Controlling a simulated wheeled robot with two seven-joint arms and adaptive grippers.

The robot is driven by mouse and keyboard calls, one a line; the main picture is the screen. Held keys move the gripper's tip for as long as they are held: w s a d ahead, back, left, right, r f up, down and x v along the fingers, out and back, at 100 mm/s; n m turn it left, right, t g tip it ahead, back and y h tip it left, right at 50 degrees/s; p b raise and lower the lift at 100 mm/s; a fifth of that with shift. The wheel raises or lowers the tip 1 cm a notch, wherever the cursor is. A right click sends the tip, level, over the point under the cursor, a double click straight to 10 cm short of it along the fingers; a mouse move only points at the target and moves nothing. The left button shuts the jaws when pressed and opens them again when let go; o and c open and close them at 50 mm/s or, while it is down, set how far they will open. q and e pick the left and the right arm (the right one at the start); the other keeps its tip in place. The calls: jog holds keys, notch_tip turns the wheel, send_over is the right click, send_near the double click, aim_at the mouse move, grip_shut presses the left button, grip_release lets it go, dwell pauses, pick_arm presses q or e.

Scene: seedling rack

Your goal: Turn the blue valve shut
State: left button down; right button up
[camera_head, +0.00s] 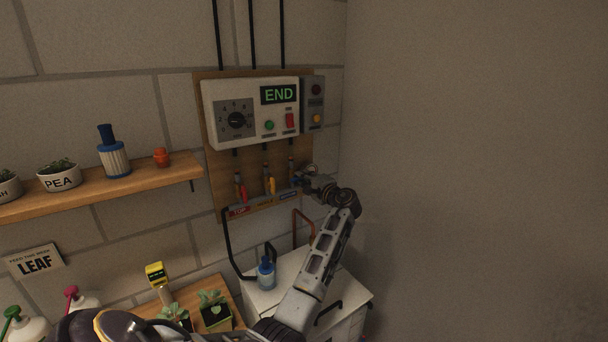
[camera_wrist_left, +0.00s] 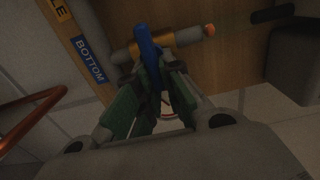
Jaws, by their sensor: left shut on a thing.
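The blue valve's handle (camera_wrist_left: 147,45) shows in the left wrist view, between the tips of my left gripper's green-padded fingers (camera_wrist_left: 156,75). The fingers are closed on the handle. There the handle appears to lie across its brass-and-grey pipe (camera_wrist_left: 186,38). In the head view my left gripper (camera_head: 305,182) is at the right end of the valve row, by the blue label, and largely hides the blue valve. My right gripper is not in view.
A red valve handle (camera_head: 243,194) and a yellow one (camera_head: 272,185) are close on the left. A control box (camera_head: 250,112) reading END hangs above. Below are a copper pipe (camera_head: 297,222), a white cabinet (camera_head: 338,292) and a blue bottle (camera_head: 266,274).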

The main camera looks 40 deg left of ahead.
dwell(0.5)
pick_arm(q)
jog(key=c, duration=1.5)
grip_release()
jog(key=shift+w+d, duration=0.1)
jog(key=shift+c, duration=0.2)
jog(key=v, duration=1.2)
